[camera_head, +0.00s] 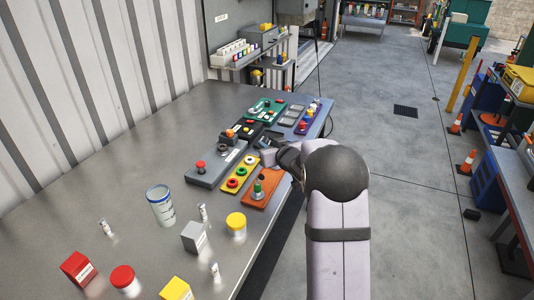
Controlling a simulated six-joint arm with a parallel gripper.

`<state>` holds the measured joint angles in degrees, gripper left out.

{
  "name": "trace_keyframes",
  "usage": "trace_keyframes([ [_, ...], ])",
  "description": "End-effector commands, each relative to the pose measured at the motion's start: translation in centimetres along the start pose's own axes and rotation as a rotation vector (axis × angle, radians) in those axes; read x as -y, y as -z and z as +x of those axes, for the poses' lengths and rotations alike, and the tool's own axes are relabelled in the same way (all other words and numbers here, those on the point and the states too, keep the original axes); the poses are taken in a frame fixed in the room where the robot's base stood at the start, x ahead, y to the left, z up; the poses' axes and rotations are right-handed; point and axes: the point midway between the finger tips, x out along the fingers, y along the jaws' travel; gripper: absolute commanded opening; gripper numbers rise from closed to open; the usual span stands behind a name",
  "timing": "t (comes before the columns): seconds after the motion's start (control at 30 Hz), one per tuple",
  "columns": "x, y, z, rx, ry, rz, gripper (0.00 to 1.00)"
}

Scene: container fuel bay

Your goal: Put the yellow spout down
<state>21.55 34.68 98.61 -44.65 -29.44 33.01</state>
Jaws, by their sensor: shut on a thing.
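My gripper (272,155) reaches in from the right over the control panels near the table's right edge. It is small in view and partly hidden behind my own arm. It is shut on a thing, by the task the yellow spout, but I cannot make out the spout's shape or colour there. No yellow spout shows standing free on the metal table (130,185). I cannot tell whether the held thing touches a panel or hangs above it.
Near my gripper lie a grey panel with a red button (200,168), a yellow panel (240,176), an orange panel (262,188) and a green panel (265,110). A clear beaker (160,208) and a yellow-lidded jar (236,224) stand nearer.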

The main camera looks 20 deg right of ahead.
Motion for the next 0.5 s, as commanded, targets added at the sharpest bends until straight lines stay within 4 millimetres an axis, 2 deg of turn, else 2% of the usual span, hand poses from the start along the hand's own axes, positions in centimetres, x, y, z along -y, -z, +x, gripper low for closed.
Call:
trace_keyframes([
  [0.27, 0.5, 0.5, 0.1, -0.003, 0.004, -0.002, 0.00],
  [0.37, 1.8, 1.0, 0.3, -0.003, 0.012, -0.004, 0.00],
  [0.5, 5.3, 2.3, 0.8, -0.005, 0.032, -0.012, 0.00],
])
